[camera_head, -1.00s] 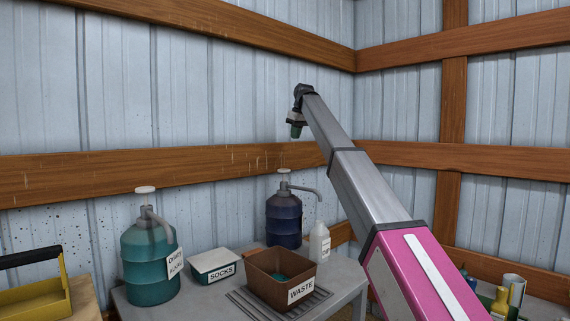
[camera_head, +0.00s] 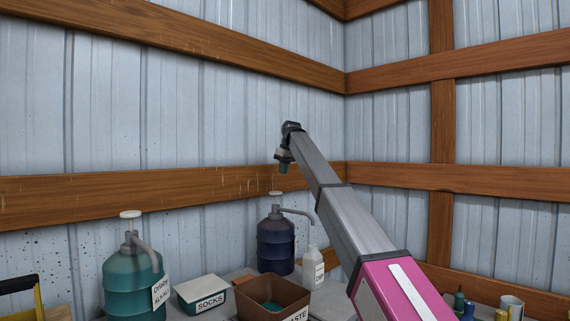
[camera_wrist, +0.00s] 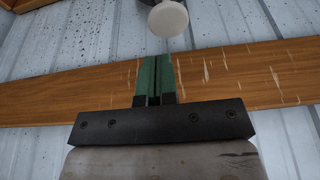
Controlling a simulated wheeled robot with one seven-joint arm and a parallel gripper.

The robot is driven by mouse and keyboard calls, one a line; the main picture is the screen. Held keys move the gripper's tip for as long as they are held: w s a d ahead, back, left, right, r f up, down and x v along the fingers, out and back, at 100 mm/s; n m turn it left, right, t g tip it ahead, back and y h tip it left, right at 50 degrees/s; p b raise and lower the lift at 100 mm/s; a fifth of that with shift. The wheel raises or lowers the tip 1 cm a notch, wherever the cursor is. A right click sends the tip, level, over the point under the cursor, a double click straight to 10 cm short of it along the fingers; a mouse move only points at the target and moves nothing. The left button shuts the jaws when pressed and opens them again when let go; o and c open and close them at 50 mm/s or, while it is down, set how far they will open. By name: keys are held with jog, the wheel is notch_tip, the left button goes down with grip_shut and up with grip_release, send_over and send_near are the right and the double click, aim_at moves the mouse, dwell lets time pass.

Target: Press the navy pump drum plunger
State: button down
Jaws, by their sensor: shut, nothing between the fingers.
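The navy pump drum (camera_head: 275,245) stands at the back of the grey table in the head view, with a grey pump, a spout to the right and a pale round plunger cap (camera_head: 276,193) on top. In the wrist view the pale cap (camera_wrist: 168,19) shows at the top, just beyond the fingertips and a little right of them. My gripper (camera_head: 284,168) points down above the drum's plunger, with a small gap between them in the head view. Its green fingers (camera_wrist: 156,62) are shut and empty. The drum's body is mostly outside the wrist view.
A teal pump drum (camera_head: 132,285) stands at the left. A socks box (camera_head: 202,293), a brown waste bin (camera_head: 272,296) and a white bottle (camera_head: 313,266) stand nearby. The wall with its wooden beam (camera_head: 130,200) is close behind.

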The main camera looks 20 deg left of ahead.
aim_at(280, 192)
jog(key=x, duration=0.4)
jog(key=d+x, duration=0.1)
jog(key=x, duration=0.1)
jog(key=shift+s+a+f, duration=0.2)
jog(key=shift+f, duration=0.85)
jog(key=shift+f, duration=0.1)
jog(key=shift+f, duration=2.25)
jog(key=shift+r, duration=0.5)
jog(key=a+v, duration=0.1)
jog(key=v, duration=1.2)
jog(key=shift+w+r, duration=0.25)
jog(key=shift+w, duration=0.05)
